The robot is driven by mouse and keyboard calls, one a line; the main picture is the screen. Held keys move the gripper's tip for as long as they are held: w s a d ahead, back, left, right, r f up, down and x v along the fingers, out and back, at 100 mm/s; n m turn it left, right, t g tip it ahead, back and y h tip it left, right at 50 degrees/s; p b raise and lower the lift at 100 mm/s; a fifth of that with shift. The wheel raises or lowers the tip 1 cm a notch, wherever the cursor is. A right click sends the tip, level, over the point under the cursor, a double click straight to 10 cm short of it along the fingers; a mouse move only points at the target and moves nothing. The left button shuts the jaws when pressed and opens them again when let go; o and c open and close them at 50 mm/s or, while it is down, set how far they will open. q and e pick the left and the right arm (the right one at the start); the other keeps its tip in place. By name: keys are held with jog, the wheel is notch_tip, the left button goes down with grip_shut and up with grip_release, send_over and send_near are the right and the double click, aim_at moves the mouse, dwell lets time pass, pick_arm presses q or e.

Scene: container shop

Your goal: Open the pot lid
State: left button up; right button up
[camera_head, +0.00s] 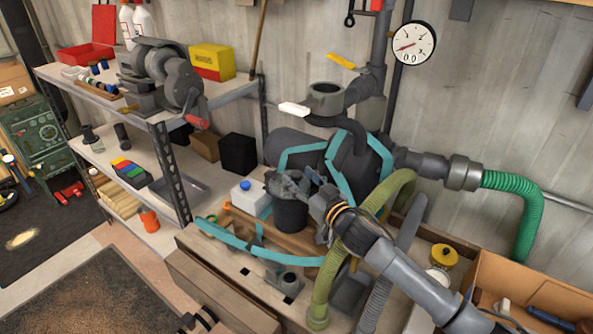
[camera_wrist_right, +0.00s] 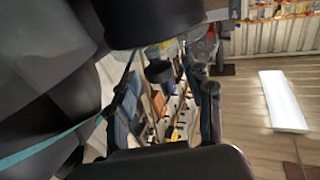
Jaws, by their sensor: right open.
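A dark pot-like container (camera_head: 290,214) stands on the wooden bench, with a crumpled grey mass over its top; I cannot make out a separate lid there. My right gripper (camera_head: 320,204) is just right of this container, close to its upper rim; contact cannot be told. In the right wrist view my right gripper (camera_wrist_right: 155,92) shows two dark fingers wide apart, with nothing held between them. A grey round fitting (camera_head: 326,94) with a white-tipped handle (camera_head: 294,109) sits higher on the pipework. Dark parts at the bottom edge may be my left gripper (camera_head: 199,321); its jaws are unclear.
Teal straps (camera_head: 262,249) and a thick olive hose (camera_head: 341,259) crowd the bench around my right arm. A white jug (camera_head: 249,200) stands left of the container. A metal shelf (camera_head: 160,113) stands at left. A cardboard box (camera_head: 548,284) is at right.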

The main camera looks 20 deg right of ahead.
jog(key=shift+x, duration=1.2)
jog(key=shift+c, duration=0.4)
grip_shut()
